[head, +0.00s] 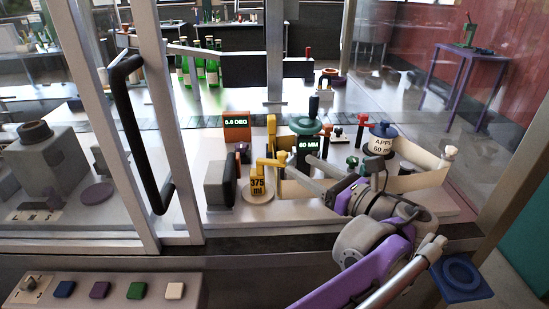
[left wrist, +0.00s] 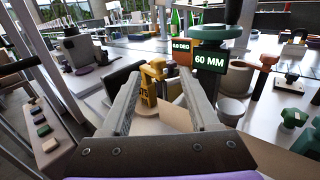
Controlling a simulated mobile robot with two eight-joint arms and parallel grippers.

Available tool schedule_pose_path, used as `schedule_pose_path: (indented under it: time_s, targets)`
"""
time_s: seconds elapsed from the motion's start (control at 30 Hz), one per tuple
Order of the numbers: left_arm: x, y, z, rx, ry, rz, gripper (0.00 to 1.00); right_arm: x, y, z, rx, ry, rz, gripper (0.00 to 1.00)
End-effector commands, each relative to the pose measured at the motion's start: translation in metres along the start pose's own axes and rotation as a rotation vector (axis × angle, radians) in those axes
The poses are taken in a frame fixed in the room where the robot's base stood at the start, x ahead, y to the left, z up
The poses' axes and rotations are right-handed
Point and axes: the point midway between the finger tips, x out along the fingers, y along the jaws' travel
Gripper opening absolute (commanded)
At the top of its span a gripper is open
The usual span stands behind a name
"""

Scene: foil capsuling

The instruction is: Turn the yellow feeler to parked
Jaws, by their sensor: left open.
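The yellow feeler (head: 271,142) is an upright yellow post with a short arm near the middle of the machine deck in the head view. A yellow block marked 375 ml (head: 258,184) stands just in front of it. My left gripper (head: 296,172) is to the right of the feeler, its fingers pointing at it. In the left wrist view the two grey fingers (left wrist: 158,97) are spread apart, and the yellow feeler (left wrist: 153,70) shows beyond and between them. I see nothing held. Contact with the feeler cannot be told. My right gripper is not in view.
A green-topped column marked 60 MM (head: 307,143) stands close behind my gripper. A blue-topped drum (head: 381,143) is at the right. A door frame with black handle (head: 140,135) stands left.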

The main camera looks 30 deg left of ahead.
Motion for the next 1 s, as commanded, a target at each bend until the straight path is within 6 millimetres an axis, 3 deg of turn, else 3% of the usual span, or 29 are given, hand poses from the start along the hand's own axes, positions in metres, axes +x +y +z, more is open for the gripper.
schedule_pose_path:
  time_s: [0.5,0.7,0.97,1.0]
  targets:
    - [0.089,0.002,0.0,-0.002,0.002,0.003,0.62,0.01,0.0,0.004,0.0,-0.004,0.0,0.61]
    - [0.102,0.001,0.0,-0.003,0.003,0.001,0.62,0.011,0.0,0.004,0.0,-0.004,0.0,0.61]
    - [0.104,0.001,0.0,-0.004,0.003,0.0,0.62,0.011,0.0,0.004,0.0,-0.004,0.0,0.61]
    - [0.104,0.001,0.0,-0.004,0.003,0.0,0.58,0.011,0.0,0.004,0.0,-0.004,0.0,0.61]
